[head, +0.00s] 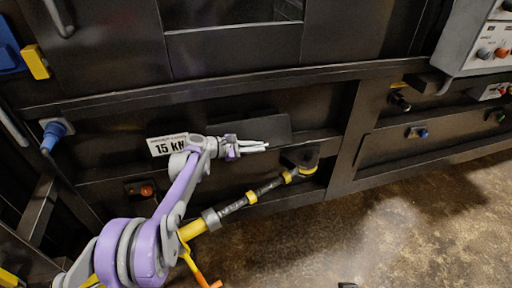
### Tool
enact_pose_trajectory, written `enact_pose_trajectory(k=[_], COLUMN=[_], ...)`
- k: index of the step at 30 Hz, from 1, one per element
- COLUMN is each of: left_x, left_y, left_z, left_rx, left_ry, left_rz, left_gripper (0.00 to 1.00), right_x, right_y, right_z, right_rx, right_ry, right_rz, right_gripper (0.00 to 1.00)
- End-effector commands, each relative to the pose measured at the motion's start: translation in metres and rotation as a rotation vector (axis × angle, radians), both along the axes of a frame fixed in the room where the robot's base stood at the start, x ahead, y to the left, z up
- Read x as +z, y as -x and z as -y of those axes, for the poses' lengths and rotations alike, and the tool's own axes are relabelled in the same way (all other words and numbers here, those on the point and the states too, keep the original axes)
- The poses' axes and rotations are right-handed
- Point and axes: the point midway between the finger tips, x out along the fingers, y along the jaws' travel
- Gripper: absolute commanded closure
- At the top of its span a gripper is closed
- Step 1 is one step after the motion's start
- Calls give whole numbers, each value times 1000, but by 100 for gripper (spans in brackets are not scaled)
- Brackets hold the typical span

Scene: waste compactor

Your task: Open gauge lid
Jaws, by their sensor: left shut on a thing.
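A dark flat rectangular plate, which I take to be the gauge lid (270,128), sits on the front of the compactor, right of the white "15 kN" label (167,145). My left gripper (266,146) reaches in from the lower left, with its pale fingers at the plate's lower edge. It is shut on the lid's edge. The fingers and wrist cover part of that edge. No gauge face shows behind the lid. My right gripper is not in view.
A yellow and black rod (262,190) slants below my left gripper, close to the arm. A control box (478,45) with knobs juts out at the upper right. A blue connector (53,133) is at the left.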

Motion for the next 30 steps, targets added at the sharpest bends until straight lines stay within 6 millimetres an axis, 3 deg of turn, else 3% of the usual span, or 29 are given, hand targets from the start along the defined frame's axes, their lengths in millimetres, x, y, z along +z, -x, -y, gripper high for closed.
enact_pose_trajectory(k=[13, 14, 18, 30], left_x=[1, 1, 1, 4], left_y=[1, 1, 1, 4], left_z=[1, 1, 0, -8], left_rx=[-2, -2, -1, 1], left_ry=[1, 1, 0, -1], left_rz=[2, 2, 2, 2], left_gripper=[100, 82, 58, 58], right_x=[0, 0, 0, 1], right_y=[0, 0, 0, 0], right_z=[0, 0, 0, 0], right_rx=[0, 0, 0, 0], right_ry=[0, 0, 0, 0], right_rz=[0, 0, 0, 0], right_gripper=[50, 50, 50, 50])
